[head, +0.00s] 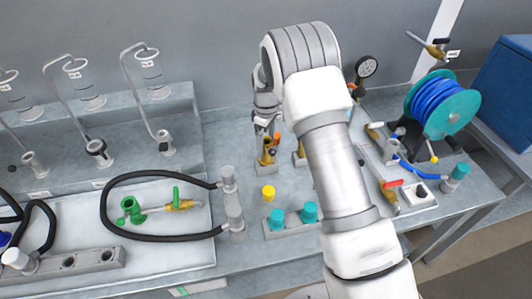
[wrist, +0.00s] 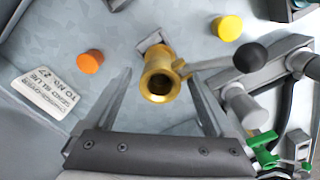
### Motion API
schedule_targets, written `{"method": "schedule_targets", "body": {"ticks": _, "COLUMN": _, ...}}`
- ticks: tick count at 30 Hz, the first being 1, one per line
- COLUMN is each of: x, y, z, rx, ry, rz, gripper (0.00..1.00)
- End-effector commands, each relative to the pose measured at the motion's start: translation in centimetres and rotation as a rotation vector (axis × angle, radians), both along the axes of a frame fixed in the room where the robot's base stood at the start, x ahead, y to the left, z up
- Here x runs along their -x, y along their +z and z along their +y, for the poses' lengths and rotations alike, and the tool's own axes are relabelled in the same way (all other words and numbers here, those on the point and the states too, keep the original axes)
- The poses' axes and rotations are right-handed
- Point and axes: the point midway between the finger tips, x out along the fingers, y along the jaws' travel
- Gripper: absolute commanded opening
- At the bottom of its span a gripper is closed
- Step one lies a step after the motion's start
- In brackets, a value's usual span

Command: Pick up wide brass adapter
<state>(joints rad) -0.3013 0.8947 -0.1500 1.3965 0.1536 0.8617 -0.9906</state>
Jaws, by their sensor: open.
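A brass fitting (wrist: 160,78) with a wide round open mouth stands on the bench in the wrist view. The brass piece also shows in the head view (head: 267,157), below my gripper (head: 265,122). My gripper (wrist: 159,75) is open, with one finger on each side of the brass piece and visible gaps between. A second brass piece (head: 300,158) stands to the right in the head view, partly hidden by my arm. I cannot tell for sure which one is the wide adapter.
An orange cap (wrist: 90,62) lies left of the brass piece and a yellow cap (wrist: 228,28) lies at the upper right. A printed label (wrist: 45,92) is at the left. Teal caps (head: 308,212), a black hose loop (head: 105,205) and a blue hose reel (head: 442,105) surround the spot.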

Motion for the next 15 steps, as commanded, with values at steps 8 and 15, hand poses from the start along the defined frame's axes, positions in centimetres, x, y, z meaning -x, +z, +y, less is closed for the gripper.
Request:
{"method": "schedule_targets", "body": {"ticks": 8, "x": 0.2, "y": -3.1, "z": -0.2, "rx": 0.001, "ry": 0.000, "rz": 0.004, "gripper": 0.89}}
{"method": "schedule_targets", "body": {"ticks": 15, "x": 0.1, "y": -5.2, "z": -0.1, "rx": 0.000, "ry": 0.000, "rz": 0.000, "gripper": 0.89}}
